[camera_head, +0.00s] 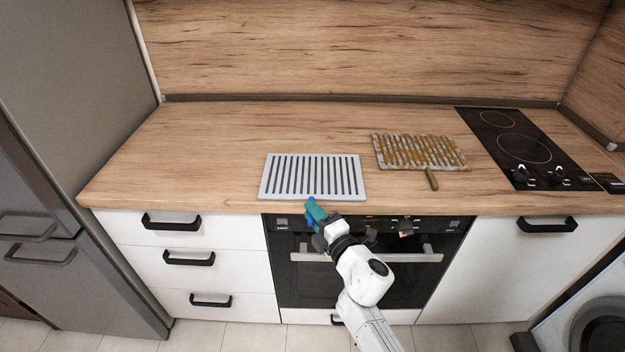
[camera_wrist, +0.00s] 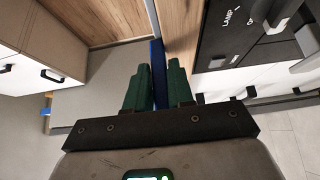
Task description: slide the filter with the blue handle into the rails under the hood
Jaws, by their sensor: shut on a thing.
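The grey slotted filter (camera_head: 312,177) is flat at the front edge of the counter; I cannot tell whether it rests on the wood or is just above it. Its blue handle (camera_wrist: 157,68) points toward me. My gripper (camera_head: 314,211) is at the filter's near edge, shut on this handle, with its green fingers (camera_wrist: 158,90) on both sides of it in the wrist view. The handle is mostly hidden by the fingers in the head view. The hood and its rails are not in view.
A second filter (camera_head: 420,151), stained yellow-brown with a brown handle (camera_head: 431,179), lies to the right. The black cooktop (camera_head: 525,150) is further right, the fridge (camera_head: 75,130) at left. The counter's left part (camera_head: 190,155) is clear. The oven (camera_head: 400,255) is below.

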